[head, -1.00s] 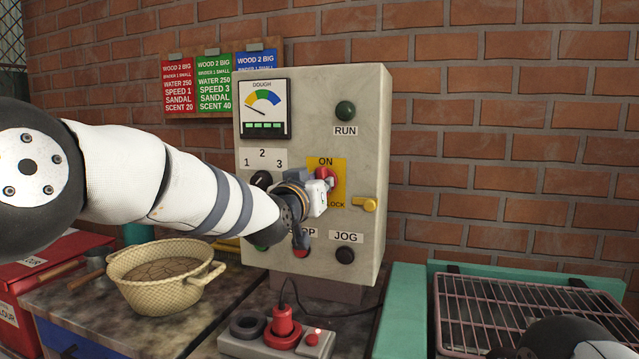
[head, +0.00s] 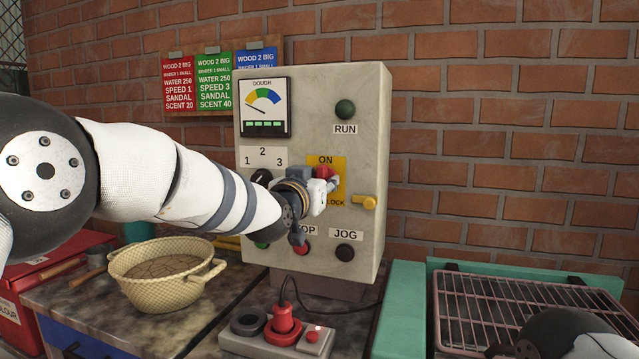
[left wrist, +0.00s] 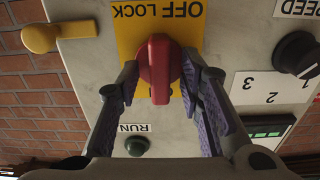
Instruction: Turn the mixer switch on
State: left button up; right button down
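The mixer switch is a red rotary knob (head: 324,172) on a yellow plate marked ON at the top in the head view. In the left wrist view the red knob (left wrist: 160,68) sits between my left gripper's (left wrist: 159,85) two fingers, near OFF LOCK lettering. The fingers stand one on each side with narrow gaps, so the gripper looks open around the knob. In the head view my left gripper (head: 326,188) covers part of the knob and plate. My right arm shows only partly at the lower right; its fingers cannot be made out.
The grey control box (head: 366,105) also bears a yellow latch (head: 364,202), a RUN button (head: 345,109), a JOG button (head: 345,252) and a black speed dial (left wrist: 295,54). A basket (head: 165,272), a socket strip (head: 245,344) and a wire rack (head: 520,310) stand below.

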pick_arm(q)
jog(key=v, duration=1.2)
jog(key=s+a+f+n+g+y, duration=0.1)
jog(key=s+a+f+g, duration=0.25)
jog(key=f, duration=0.75)
jog(key=s+a+f+n+g+y, duration=0.15)
jog(key=s+f, duration=0.25)
jog(key=f, duration=0.7)
jog(key=s+a+f+g+y, duration=0.1)
jog(key=s+a+f+g, duration=0.25)
jog(key=f, duration=0.75)
jog(key=s+a+f+n+g+y, duration=0.1)
jog(key=s+a+f+g, duration=0.2)
jog(key=s+f, duration=0.5)
jog(key=s+a+f+g+y, duration=0.15)
jog(key=s+a+f, duration=0.35)
jog(key=s, duration=0.6)
jog(key=s+a+f+g, duration=0.1)
jog(key=s+g, duration=0.2)
jog(key=s, duration=0.6)
jog(key=s+a+f+n+g, duration=0.1)
jog(key=s+a+f+g, duration=0.1)
jog(key=s, duration=0.7)
jog(key=shift+s+a+f+g, duration=0.2)
jog(key=shift+s+f+g, duration=0.1)
jog(key=shift+g, duration=0.1)
